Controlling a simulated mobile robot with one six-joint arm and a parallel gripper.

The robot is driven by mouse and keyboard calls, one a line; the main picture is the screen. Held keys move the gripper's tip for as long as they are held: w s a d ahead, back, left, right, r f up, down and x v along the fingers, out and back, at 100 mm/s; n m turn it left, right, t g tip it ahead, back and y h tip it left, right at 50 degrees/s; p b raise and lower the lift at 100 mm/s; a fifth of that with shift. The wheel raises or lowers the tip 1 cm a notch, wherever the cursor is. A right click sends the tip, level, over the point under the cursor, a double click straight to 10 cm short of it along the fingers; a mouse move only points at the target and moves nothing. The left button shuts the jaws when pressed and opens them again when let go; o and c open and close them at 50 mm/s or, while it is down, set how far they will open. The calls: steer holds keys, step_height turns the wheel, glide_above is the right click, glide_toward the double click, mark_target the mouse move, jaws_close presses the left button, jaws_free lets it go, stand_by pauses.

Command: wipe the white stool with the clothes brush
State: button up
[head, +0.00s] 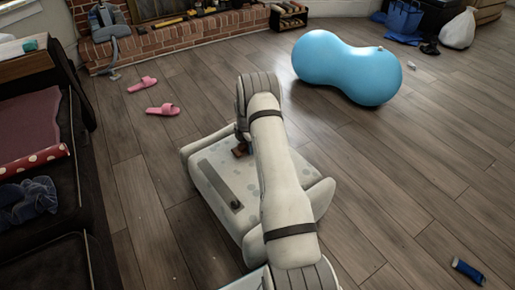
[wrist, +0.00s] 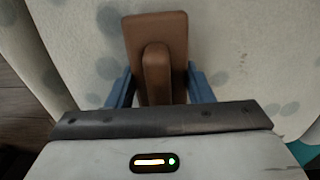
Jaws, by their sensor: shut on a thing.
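The white stool (head: 222,207) stands on the floor in the middle of the head view, its pale top marked with grey-green spots. My gripper (head: 242,136) is over the far part of its top, partly hidden by my arm. In the wrist view my gripper (wrist: 157,82) has its blue fingers on both sides of the handle of the brown clothes brush (wrist: 155,28). The brush also shows in the head view (head: 240,151), low at the stool top. I cannot tell whether it touches. My arm hides the right part of the stool.
A long grey strip (head: 215,180) with a dark end lies along the stool top. A blue peanut-shaped ball (head: 345,70) and pink slippers (head: 162,109) are on the floor. A dark sofa (head: 85,200) is at left, a blue cylinder (head: 468,270) at lower right.

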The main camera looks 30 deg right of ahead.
step_height(320, 180, up, 4)
steer(key=shift+s+a+f+p, duration=0.1)
steer(key=shift+s+p, duration=0.05)
steer(key=shift+p, duration=0.25)
steer(key=shift+r+p, duration=1.15)
steer(key=shift+r, duration=1.35)
